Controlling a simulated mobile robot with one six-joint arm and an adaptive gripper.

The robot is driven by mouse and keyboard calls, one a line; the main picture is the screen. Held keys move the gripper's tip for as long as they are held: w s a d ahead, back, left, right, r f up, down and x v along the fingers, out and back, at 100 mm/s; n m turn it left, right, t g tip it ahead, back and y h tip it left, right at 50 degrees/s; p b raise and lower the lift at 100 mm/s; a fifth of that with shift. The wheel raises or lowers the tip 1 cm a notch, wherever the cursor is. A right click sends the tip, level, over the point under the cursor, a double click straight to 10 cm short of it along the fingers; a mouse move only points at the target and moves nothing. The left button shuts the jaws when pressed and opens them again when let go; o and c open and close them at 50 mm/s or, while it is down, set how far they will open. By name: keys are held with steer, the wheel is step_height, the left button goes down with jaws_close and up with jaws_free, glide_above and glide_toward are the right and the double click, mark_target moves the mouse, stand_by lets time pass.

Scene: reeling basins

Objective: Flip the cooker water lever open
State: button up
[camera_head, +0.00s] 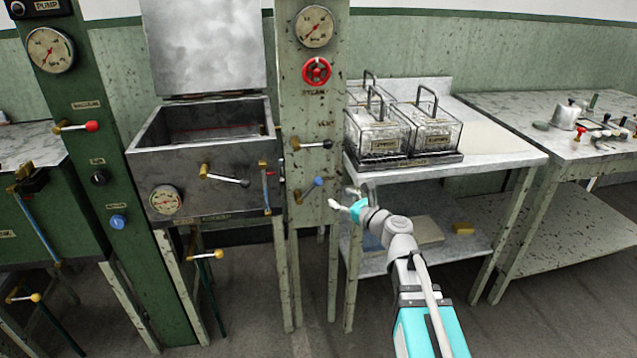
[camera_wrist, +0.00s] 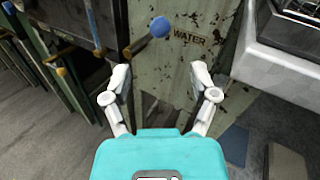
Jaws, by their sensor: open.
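The water lever (camera_head: 309,188) sits low on the worn green panel right of the metal cooker basin (camera_head: 205,140). It has a brass pivot and a blue ball knob, and it points up and to the right. In the wrist view the lever's blue knob (camera_wrist: 159,27) is beside the WATER label. My gripper (camera_head: 343,197) is open and empty, just right of and slightly below the lever. In the wrist view my gripper (camera_wrist: 160,82) has its fingers spread, with the knob ahead of them and apart from both.
A black-knobbed lever (camera_head: 224,178) sticks out from the basin front. A table with glass jars (camera_head: 376,130) stands close at right. The floor in front is clear.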

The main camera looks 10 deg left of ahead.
mark_target(321, 184)
steer(key=x, duration=1)
steer(key=shift+w+a, duration=0.1)
jaws_close()
